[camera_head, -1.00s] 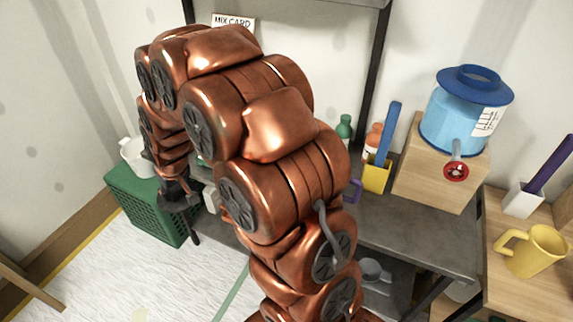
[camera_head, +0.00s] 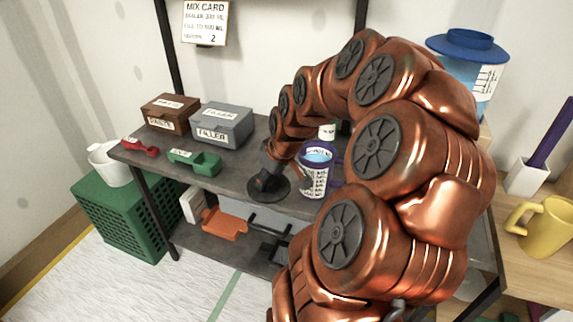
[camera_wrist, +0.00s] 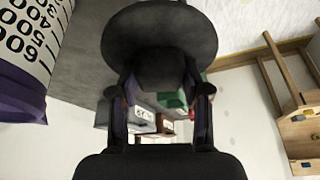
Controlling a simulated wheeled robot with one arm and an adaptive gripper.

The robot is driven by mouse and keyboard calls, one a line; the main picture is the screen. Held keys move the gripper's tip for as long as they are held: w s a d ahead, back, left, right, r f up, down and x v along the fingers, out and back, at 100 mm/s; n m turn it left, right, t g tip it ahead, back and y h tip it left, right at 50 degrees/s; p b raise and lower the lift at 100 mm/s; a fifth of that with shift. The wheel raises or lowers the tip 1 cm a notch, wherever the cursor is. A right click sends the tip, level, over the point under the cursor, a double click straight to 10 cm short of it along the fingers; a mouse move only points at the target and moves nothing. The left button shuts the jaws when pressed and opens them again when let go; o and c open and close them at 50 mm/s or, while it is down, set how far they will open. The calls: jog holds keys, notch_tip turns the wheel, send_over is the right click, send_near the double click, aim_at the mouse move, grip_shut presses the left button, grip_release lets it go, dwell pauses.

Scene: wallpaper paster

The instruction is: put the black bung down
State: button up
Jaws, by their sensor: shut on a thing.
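The black bung is a dark round disc with a narrower stem; it shows in the head view (camera_head: 281,190) and fills the top middle of the wrist view (camera_wrist: 160,32). My gripper (camera_head: 268,178) is shut on the bung's stem, which sits between its two fingers in the wrist view (camera_wrist: 160,82). In the head view the disc is low over the grey worktop (camera_head: 225,178), left of the jug. I cannot tell whether it touches the surface. My arm hides part of the worktop to the right.
A purple-rimmed measuring jug (camera_head: 315,180) with blue liquid stands close right of the bung. Some worktop in front of the boxes is bare.

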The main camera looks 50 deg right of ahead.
jog(key=shift+s+d+f, duration=0.4)
jog(key=shift+s+d, duration=0.2)
jog(key=shift+s, duration=0.25)
jog(key=shift+d, duration=0.15)
jog(key=w+d+p, duration=0.1)
jog(key=w+d, duration=0.1)
jog(key=w, duration=0.2)
jog(key=w+d+f+p, duration=0.1)
jog(key=w+d, duration=0.2)
jog(key=w, duration=0.2)
jog(key=w+d+p, duration=0.1)
jog(key=w+d, duration=0.2)
jog(key=w, duration=0.1)
jog(key=shift+w+f, duration=0.2)
jog(key=shift+w, duration=0.05)
jog(key=shift+f+p, duration=0.85)
jog(key=shift+f, duration=0.9)
jog(key=shift+f, duration=0.15)
jog(key=o, duration=1.3)
